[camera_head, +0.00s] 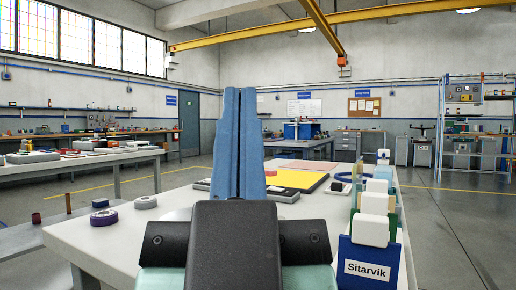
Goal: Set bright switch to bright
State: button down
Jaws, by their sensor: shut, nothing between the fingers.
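My gripper (239,95) points upward in the middle of the view, its two long blue fingers pressed together with nothing between them. It stands in front of a light grey table (108,238) and hides part of its top. I cannot make out a switch marked bright. A grey box with small round marks (463,93), perhaps a control panel, sits high on a rack at the far right, well away from my gripper. Its details are too small to read.
The table holds a yellow mat (299,179), grey rings (145,202), a purple roll (104,217) and a blue holder labelled Sitarvik (368,268) with white blocks. Another workbench (120,160) stands at left. Open floor (450,230) lies at right.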

notch_tip(320, 180, up, 47)
jog(key=p, duration=4.4)
jog(key=shift+p, duration=0.3)
jog(key=shift+r, duration=0.1)
